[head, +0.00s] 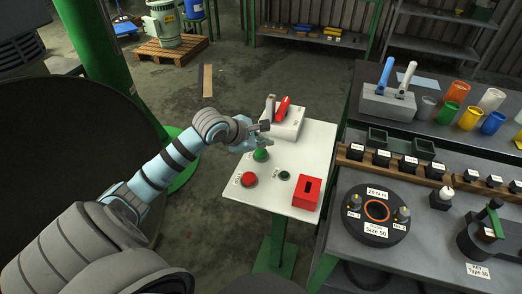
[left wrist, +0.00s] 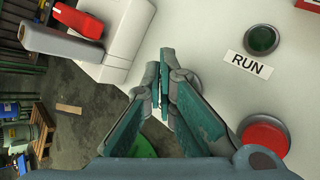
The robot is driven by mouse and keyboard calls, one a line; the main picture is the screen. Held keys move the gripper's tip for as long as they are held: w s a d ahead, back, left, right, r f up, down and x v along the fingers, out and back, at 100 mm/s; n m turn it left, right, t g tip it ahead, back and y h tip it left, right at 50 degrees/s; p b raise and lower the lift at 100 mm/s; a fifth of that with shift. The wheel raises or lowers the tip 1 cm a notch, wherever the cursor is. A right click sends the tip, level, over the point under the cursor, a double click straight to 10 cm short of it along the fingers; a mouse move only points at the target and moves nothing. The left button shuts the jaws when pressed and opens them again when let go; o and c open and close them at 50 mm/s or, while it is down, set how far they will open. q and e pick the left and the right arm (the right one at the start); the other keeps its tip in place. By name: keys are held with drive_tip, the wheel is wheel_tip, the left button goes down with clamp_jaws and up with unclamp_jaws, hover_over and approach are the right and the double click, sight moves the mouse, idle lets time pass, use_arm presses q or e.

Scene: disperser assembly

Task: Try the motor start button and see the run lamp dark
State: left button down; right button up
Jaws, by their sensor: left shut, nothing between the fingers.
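The white control panel (head: 232,195) carries a green start button (head: 261,155), a red button (head: 249,179) and the dark green run lamp (head: 284,175). In the left wrist view the lamp (left wrist: 262,40) sits above the RUN label (left wrist: 248,64) and looks dark, with no glow. The red button (left wrist: 266,137) is at lower right there. My left gripper (head: 262,133) is shut and empty, with its fingertips just beside or over the start button. In the left wrist view its fingers (left wrist: 165,85) hide the button; a grey rim shows behind them. Contact cannot be told. My right gripper is out of view.
A white switch box (head: 288,124) with red and grey levers stands behind the gripper on the panel. A red slotted box (head: 307,193) stands at the panel's front right. A crowded workbench (head: 330,232) is to the right.

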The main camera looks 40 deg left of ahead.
sight(262, 153)
use_arm(q)
wheel_tip(262, 153, up, 5)
drive_tip(key=p, duration=0.3)
drive_tip(key=shift+f, duration=0.1)
drive_tip(key=shift+a, duration=0.1)
idle(0.7)
